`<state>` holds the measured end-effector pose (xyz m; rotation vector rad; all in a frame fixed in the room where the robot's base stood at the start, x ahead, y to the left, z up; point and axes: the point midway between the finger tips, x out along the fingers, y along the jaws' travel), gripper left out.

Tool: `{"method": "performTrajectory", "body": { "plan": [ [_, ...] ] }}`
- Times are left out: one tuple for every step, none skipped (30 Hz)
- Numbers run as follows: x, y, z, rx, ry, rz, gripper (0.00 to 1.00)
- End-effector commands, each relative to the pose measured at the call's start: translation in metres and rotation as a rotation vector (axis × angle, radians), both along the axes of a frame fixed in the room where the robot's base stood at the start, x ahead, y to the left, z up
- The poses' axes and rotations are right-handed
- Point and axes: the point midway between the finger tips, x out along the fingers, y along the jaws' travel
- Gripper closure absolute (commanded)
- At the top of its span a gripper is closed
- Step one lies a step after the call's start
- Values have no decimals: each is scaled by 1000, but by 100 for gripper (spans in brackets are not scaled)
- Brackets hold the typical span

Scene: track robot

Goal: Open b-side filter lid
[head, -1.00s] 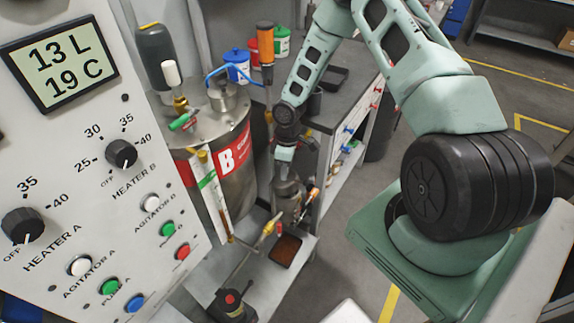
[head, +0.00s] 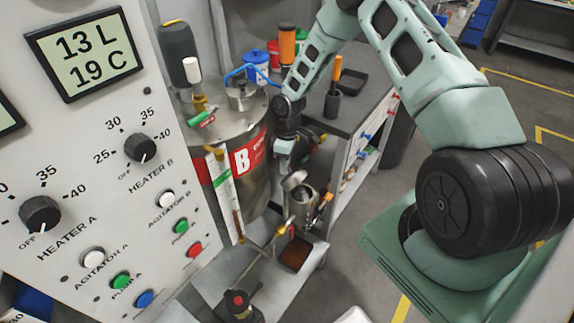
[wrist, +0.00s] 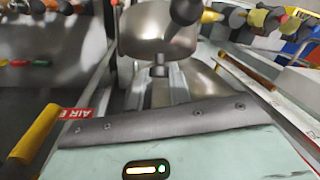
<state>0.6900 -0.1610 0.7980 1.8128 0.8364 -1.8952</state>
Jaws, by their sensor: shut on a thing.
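The b-side filter (head: 308,203) is a metal pot beside the tank marked B. Its metal lid (head: 294,180) stands raised and tilted over the pot, leaving the top of the pot at least partly uncovered. My gripper (head: 287,170) is just above the lid, shut on its handle; its fingertips are small and partly hidden in the head view. In the wrist view the shiny rounded lid (wrist: 158,32) is straight ahead, with a short metal stub (wrist: 160,71) between my fingers.
The steel B tank (head: 256,188) stands close on the left, with a sight tube (head: 224,195) on its front. A workbench (head: 350,128) with a screwdriver holder (head: 333,100) is behind my arm. A brown tray (head: 296,254) lies below the filter. The control panel (head: 95,190) fills the left.

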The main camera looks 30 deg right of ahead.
Motion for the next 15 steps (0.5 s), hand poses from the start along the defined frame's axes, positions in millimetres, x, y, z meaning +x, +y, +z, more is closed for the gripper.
{"method": "performTrajectory", "body": {
  "plan": [
    [5, -1, 0, 0, -15, -2, 100],
    [5, -1, 0, 0, -15, -2, 100],
    [5, -1, 0, -1, -14, -2, 100],
    [5, -1, 0, -1, -14, -2, 100],
    [5, -2, 0, -1, -14, -2, 100],
    [5, -2, 0, -1, -14, -3, 100],
    [5, -2, 0, -1, -14, -3, 100],
    [5, -2, 0, -1, -14, -3, 100],
    [5, -2, 0, -2, -15, -3, 100],
    [5, -2, 0, -2, -15, -3, 100],
    [5, -2, 0, -2, -15, -3, 100],
    [5, -2, 0, -2, -15, -3, 72],
    [5, -2, 0, -2, -15, -3, 64],
    [5, -2, 0, -2, -13, -2, 61],
    [4, -2, 0, -2, -12, -2, 61]
  ]
}}
